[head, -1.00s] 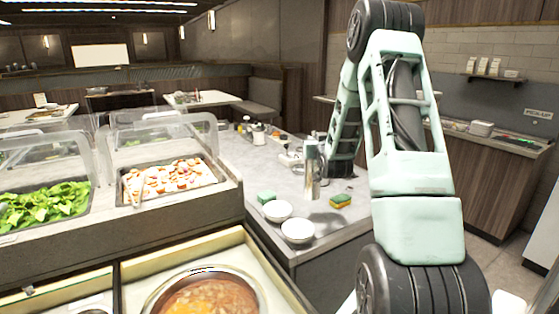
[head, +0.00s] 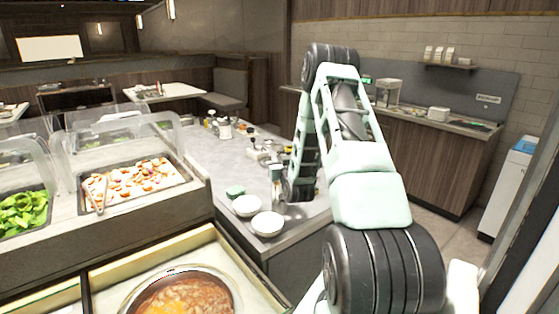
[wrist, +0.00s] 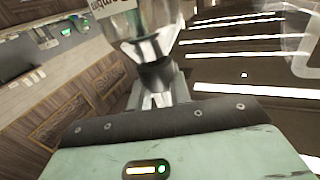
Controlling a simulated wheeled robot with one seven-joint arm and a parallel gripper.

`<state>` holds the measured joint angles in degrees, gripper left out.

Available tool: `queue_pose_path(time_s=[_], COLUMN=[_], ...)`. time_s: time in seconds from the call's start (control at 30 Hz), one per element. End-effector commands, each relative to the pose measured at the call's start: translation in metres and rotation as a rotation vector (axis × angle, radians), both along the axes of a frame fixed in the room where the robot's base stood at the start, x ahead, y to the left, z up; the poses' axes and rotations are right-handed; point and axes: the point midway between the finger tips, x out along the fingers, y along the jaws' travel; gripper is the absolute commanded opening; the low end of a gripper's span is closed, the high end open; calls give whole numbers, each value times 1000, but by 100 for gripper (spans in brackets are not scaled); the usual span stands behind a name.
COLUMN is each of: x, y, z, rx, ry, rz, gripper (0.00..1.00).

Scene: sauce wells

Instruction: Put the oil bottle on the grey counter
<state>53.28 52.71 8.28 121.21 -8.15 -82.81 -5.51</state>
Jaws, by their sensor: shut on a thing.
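My gripper (wrist: 157,88) is shut on the oil bottle (wrist: 128,22) in the wrist view. The bottle is clear, with a white label bearing dark letters; its far end is cut off by the top of the picture. In the head view my arm reaches over the grey counter (head: 190,158), and its lower end hides most of the grip. A narrow glassy shape (head: 276,174) beside it seems to be the held bottle, above the counter near two bowls. I cannot tell whether it touches the surface.
Small bottles and jars (head: 224,130) stand farther back. A soup pot (head: 182,292) is in front, and a covered salad bar (head: 145,217) is at left.

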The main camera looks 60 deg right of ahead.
Motion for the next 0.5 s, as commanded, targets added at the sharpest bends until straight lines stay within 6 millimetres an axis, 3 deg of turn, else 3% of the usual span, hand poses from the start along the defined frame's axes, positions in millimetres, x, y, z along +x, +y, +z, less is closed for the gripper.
queue_pose_path(time_s=[0.27, 0.3, 0.33, 0.37, 0.5], x=[0, 0, 0, 0, 0], y=[0, 0, 0, 0, 0], z=[-4, -3, -3, -3, -3], rx=[-1, 1, 1, 1, 1], ry=[-1, 1, 1, 1, 2], rz=[0, 0, 0, 0, 0], gripper=[0, 28, 36, 41, 41])
